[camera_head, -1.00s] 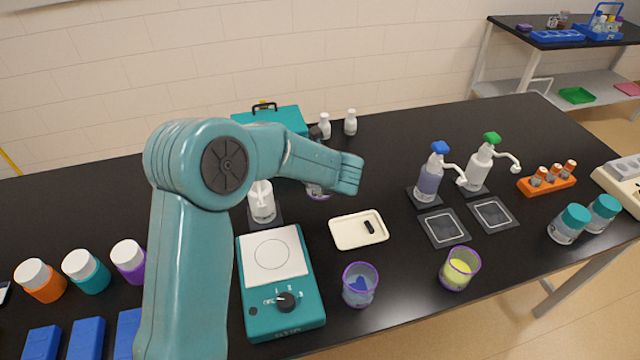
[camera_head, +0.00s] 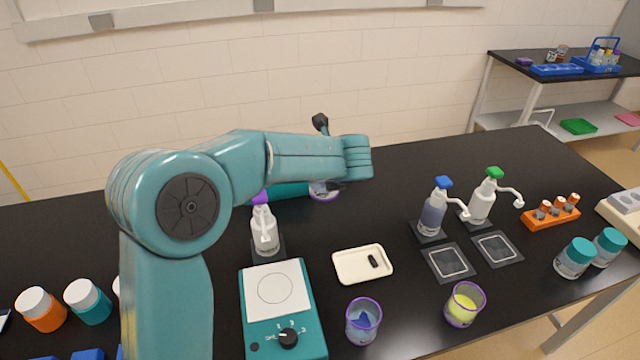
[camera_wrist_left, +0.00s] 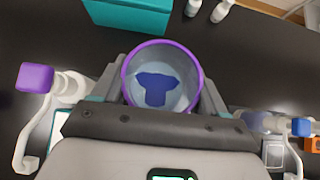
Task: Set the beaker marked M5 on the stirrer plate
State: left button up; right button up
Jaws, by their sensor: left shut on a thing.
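My left gripper (camera_wrist_left: 162,88) is shut on a clear beaker with a purple rim (camera_wrist_left: 140,48), one finger on each side. A blue shape shows inside it. No M5 mark can be read. In the head view this held beaker (camera_head: 324,191) is partly hidden behind my left arm, above the back of the bench. The stirrer plate (camera_head: 276,291), teal with a white square top and a dial, stands in front, left of centre. Its top is bare. My right gripper is not in view.
A beaker with blue contents (camera_head: 363,323) and one with yellow contents (camera_head: 464,304) stand at the front. A cream tray (camera_head: 345,270) with a small dark bar lies right of the stirrer plate. A purple-topped pump bottle (camera_head: 265,232) stands just behind the plate.

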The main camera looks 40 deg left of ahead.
pick_arm(q)
jog(key=s+a+r+n+g+y, duration=0.2)
jog(key=s+a+r+n+g, duration=0.1)
jog(key=n+g, duration=0.25)
jog(key=s+d+f+n+g+p, duration=0.1)
jog(key=d+f+n+g+p, duration=0.2)
jog(key=d, duration=0.8)
jog(key=s+d+f+n+p, duration=0.1)
jog(key=d+f+n+p, duration=0.1)
jog(key=d+f, duration=0.6)
jog(key=s+d+f+n+g+p, duration=0.1)
jog(key=d+f+n+g+p, duration=0.15)
jog(key=d, duration=1.05)
jog(key=b, duration=1)
send_over(275, 288)
notch_tip(275, 288, down, 3)
jog(key=shift+f+t+h, duration=0.2)
jog(key=shift+t+h, duration=0.2)
jog(key=shift+r, duration=0.2)
jog(key=shift+f, duration=0.15)
jog(key=o, duration=1.2)
